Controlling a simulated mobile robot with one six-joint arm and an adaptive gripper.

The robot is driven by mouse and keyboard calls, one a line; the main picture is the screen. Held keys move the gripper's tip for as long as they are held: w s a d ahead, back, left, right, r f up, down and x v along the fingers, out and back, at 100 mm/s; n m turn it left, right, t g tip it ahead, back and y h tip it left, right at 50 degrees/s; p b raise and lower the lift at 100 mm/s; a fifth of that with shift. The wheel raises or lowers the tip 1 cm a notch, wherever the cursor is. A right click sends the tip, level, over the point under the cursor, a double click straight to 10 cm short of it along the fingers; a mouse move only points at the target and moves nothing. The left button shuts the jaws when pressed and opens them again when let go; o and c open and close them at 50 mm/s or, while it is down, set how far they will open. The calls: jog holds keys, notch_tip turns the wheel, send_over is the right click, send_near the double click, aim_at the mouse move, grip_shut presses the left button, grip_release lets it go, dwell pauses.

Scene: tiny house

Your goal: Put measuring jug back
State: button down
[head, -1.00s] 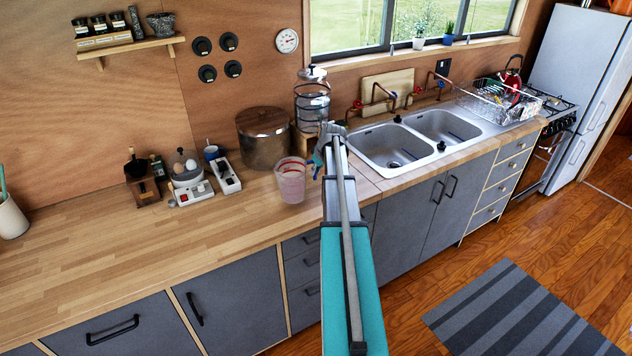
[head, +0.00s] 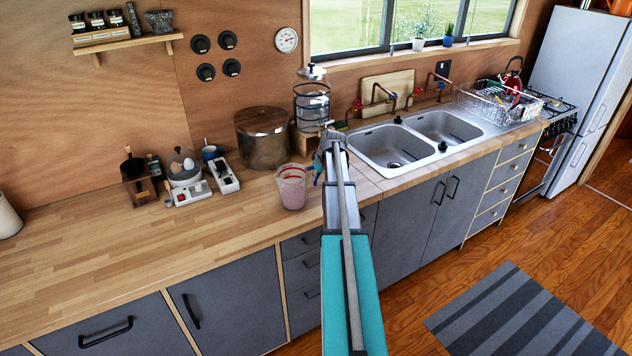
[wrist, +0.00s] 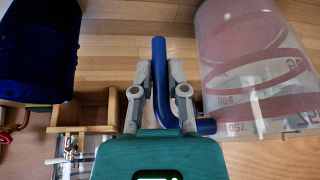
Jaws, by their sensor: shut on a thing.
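The measuring jug (head: 292,188) is a clear, pinkish jug with red markings and a blue handle. In the head view it is upright over the front part of the wooden counter, left of the sink. I cannot tell whether its base touches the counter. In the wrist view the jug (wrist: 255,70) fills the right side, and its blue handle (wrist: 160,60) runs between the fingers. My gripper (wrist: 163,75) is shut on that handle. In the head view my arm hides most of the gripper and handle.
A metal pot with a wooden lid (head: 262,145) and a glass dispenser (head: 312,105) stand behind the jug. An egg cooker (head: 187,182) and a coffee grinder (head: 137,182) stand to the left. The double sink (head: 395,150) is to the right. The counter's left front (head: 120,240) is clear.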

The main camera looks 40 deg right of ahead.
jog(key=shift+f, duration=0.2)
dwell(0.3)
jog(key=c, duration=0.6)
grip_release()
jog(key=shift+c, duration=0.2)
jog(key=shift+r, duration=0.2)
jog(key=p+v, duration=1.1)
jog(key=shift+s+r, duration=0.15)
jog(key=shift+r, duration=0.25)
jog(key=shift+a, duration=0.1)
